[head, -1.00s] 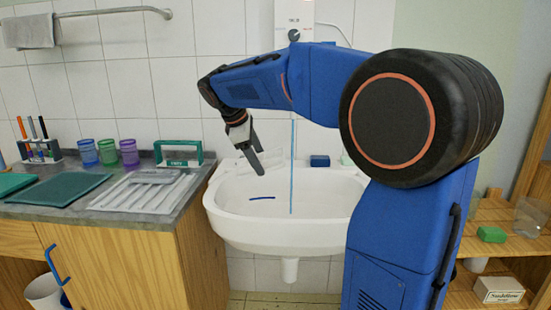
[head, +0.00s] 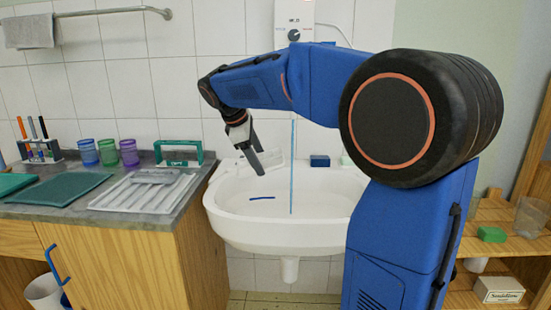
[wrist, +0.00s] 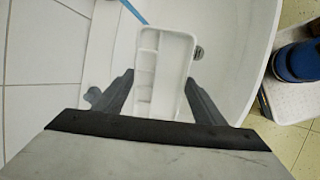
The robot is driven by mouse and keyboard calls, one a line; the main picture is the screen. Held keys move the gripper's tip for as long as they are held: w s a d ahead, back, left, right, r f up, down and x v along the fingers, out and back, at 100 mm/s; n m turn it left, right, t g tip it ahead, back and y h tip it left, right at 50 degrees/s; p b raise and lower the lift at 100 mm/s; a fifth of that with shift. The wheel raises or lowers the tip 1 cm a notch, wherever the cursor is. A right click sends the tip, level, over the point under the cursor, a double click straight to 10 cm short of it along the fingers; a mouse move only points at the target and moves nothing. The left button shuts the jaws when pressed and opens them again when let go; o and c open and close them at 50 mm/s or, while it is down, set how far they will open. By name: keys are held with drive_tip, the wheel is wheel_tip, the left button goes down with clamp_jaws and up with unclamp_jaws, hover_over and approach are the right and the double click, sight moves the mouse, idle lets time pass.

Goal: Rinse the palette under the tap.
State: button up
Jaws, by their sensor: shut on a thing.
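My gripper (head: 256,160) is over the left part of the white basin (head: 225,228), fingers pointing down. In the wrist view my gripper (wrist: 160,92) is shut on the white palette (wrist: 165,65), which has a row of small wells along its left side. No coloured paint is visible on it. A thin blue water stream (head: 292,165) falls into the basin just right of the gripper. In the wrist view the stream (wrist: 132,11) runs to the palette's far end; I cannot tell whether it touches it.
A blue streak (head: 262,197) lies in the basin. A blue block (head: 319,160) sits on its back rim. The left counter (head: 130,217) holds a ribbed white tray (head: 128,197), coloured cups and a green rack (head: 180,161). A wooden shelf stands at the right.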

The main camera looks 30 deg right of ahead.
drive_tip(key=s+a+r, duration=0.1)
drive_tip(key=a+r, duration=0.3)
drive_tip(key=shift+s+a, duration=0.15)
drive_tip(key=shift+a, duration=0.25)
idle(0.9)
